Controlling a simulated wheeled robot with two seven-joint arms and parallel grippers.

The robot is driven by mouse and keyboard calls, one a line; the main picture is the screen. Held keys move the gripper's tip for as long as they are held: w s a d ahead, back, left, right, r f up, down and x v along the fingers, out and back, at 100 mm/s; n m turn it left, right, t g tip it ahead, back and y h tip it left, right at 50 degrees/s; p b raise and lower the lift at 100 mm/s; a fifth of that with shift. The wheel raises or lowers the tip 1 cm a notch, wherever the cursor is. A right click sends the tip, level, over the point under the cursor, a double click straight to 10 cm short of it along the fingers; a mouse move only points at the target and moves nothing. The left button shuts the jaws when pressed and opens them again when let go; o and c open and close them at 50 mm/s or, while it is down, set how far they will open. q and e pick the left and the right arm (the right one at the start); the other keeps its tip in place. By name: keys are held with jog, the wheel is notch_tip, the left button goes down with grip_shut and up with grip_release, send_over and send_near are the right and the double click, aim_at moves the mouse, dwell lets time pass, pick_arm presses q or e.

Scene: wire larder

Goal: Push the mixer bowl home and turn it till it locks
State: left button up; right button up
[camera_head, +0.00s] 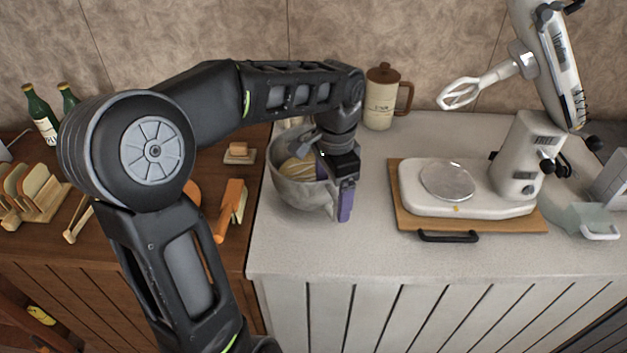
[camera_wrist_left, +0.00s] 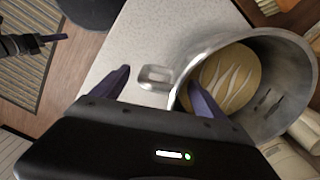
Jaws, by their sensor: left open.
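The steel mixer bowl (camera_head: 287,187) stands on the pale counter left of the mixer, apart from it, with pale yellow contents. My left gripper (camera_head: 345,203) is open at the bowl's right side, pointing down. In the left wrist view the bowl (camera_wrist_left: 290,78) has a small handle (camera_wrist_left: 155,78) between my two purple fingers (camera_wrist_left: 160,92); one finger overlaps the bowl's rim. Contact is unclear. The mixer (camera_head: 525,160) has its head tilted up, with a beater (camera_head: 462,93) on it. Its base has an empty round seat (camera_head: 446,181). A dark gripper-like part, likely my right gripper (camera_wrist_left: 35,43), shows at upper left in the wrist view.
The mixer stands on a wooden board (camera_head: 403,222) with a black handle (camera_head: 447,237). A lidded canister (camera_head: 381,98) stands behind the bowl. A glass dish (camera_head: 578,217) is right of the board. The counter between bowl and board is clear. Bread slices (camera_head: 35,190) stand far left.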

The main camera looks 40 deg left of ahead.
aim_at(332, 203)
pick_arm(q)
notch_tip(332, 203, down, 4)
jog(key=shift+r, duration=0.25)
jog(key=shift+c, duration=0.4)
grip_shut()
dwell(0.7)
jog(key=shift+r, duration=0.15)
